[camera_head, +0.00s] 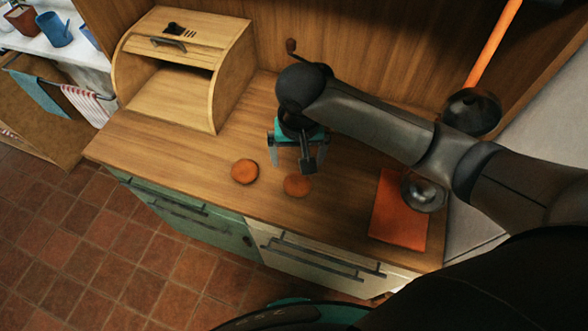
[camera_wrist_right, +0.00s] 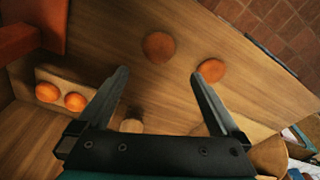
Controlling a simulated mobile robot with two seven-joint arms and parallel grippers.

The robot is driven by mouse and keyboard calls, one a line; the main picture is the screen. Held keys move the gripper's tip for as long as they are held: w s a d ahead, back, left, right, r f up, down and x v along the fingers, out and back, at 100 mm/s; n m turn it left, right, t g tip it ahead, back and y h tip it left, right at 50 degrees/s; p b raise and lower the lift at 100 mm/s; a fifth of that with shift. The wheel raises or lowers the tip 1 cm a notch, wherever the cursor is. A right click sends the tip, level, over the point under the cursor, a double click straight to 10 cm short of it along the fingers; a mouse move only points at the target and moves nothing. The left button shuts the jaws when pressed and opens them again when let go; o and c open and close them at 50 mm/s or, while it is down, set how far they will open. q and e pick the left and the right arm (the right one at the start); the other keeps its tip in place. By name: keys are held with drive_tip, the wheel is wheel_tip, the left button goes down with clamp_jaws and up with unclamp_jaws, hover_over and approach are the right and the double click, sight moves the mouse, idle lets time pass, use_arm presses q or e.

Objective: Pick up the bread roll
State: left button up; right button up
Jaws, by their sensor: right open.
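Two round, brown-orange rolls lie apart on the wooden counter (camera_head: 190,160). The left roll (camera_head: 245,171) and the right roll (camera_head: 297,185) are both in plain view in the head view. My right gripper (camera_head: 298,160) is open and empty above the counter, just behind the right roll. In the right wrist view, its fingers (camera_wrist_right: 160,76) are spread wide. The right roll there (camera_wrist_right: 158,47) looks darker and lies beyond the gap between the fingertips. The left roll there (camera_wrist_right: 210,71) shows by one fingertip. My left gripper is not in view.
A wooden bread box (camera_head: 175,95) stands at the back left. An orange-red board (camera_head: 398,215) lies at the right. Two orange round things (camera_wrist_right: 61,97) sit on a wooden piece in the right wrist view. The counter's front edge lies close to the rolls.

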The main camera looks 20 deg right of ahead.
drive_tip(key=b, duration=0.1)
hover_over(298, 181)
drive_tip(key=s, duration=0.1)
drive_tip(key=f, duration=0.8)
drive_tip(key=shift+s+a+f, duration=0.1)
drive_tip(key=shift+a, duration=0.15)
drive_tip(key=shift+w+d+f+b, duration=0.1)
drive_tip(key=shift+w+f+b, duration=0.15)
drive_tip(key=shift+f, duration=0.75)
drive_tip(key=shift+w+d+f+b, duration=0.15)
drive_tip(key=shift+f+b, duration=0.15)
drive_tip(key=shift+f, duration=0.75)
drive_tip(key=shift+w+f+b, duration=0.2)
drive_tip(key=shift+f+b, duration=0.1)
drive_tip(key=shift+f, duration=0.7)
drive_tip(key=c, duration=1.1)
